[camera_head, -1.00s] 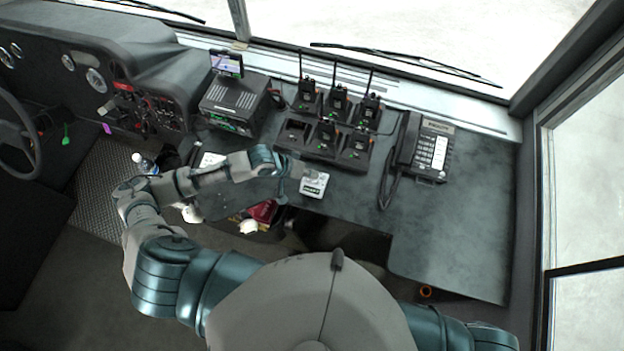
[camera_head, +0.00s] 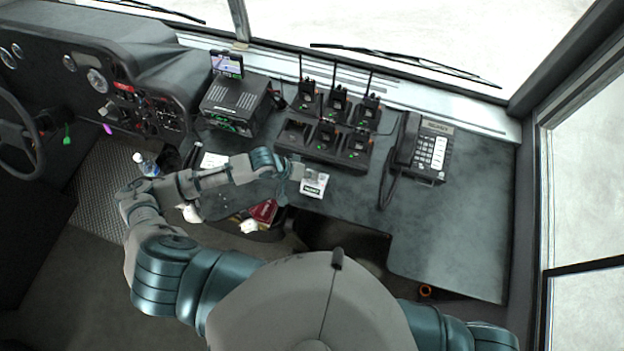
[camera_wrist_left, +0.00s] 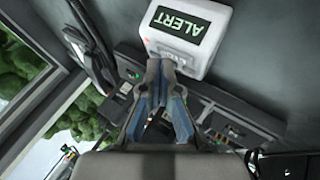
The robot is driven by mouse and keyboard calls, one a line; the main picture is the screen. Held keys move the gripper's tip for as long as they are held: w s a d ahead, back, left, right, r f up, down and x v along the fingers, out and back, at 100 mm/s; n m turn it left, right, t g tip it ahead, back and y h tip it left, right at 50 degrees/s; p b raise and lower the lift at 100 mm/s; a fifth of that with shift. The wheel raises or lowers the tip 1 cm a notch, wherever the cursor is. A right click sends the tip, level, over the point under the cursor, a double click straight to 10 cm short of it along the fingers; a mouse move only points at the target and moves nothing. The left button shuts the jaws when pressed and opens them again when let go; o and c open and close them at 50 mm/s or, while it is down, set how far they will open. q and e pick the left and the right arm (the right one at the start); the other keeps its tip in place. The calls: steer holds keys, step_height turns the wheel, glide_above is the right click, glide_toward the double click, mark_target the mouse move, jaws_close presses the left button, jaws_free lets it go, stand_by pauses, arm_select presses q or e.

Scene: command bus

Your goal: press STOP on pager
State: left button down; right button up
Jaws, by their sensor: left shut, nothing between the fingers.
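The pager (camera_head: 314,186) is a small white box lying on the dark desk, in front of the radio charger. In the left wrist view the pager (camera_wrist_left: 212,44) shows a dark display reading ALERT, with a small red mark beside it. Small markings by its near edge are partly hidden by my fingertips and too small to read. My left gripper (camera_head: 299,172) is shut and empty, just left of the pager's upper part. Its fingertips (camera_wrist_left: 161,66) overlap the pager's near edge in the wrist view; I cannot tell whether they touch. My right gripper is out of view.
A charger (camera_head: 294,134) with several handheld radios stands behind the pager. A desk phone (camera_head: 432,151) is to the right and a black radio box (camera_head: 235,104) to the left. A white paper (camera_head: 213,160) lies left. The desk's right part (camera_head: 460,240) is clear.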

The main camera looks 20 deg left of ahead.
arm_select(q)
steer(key=shift+s+f, duration=0.1)
steer(key=shift+f, duration=0.25)
stand_by(0.6)
steer(key=shift+r+p, duration=0.8)
steer(key=shift+p, duration=0.3)
steer(key=r+p, duration=0.2)
steer(key=w+r+p, duration=0.1)
steer(key=r+p, duration=0.2)
steer(key=shift+p, duration=0.3)
steer(key=shift+w+f, duration=0.1)
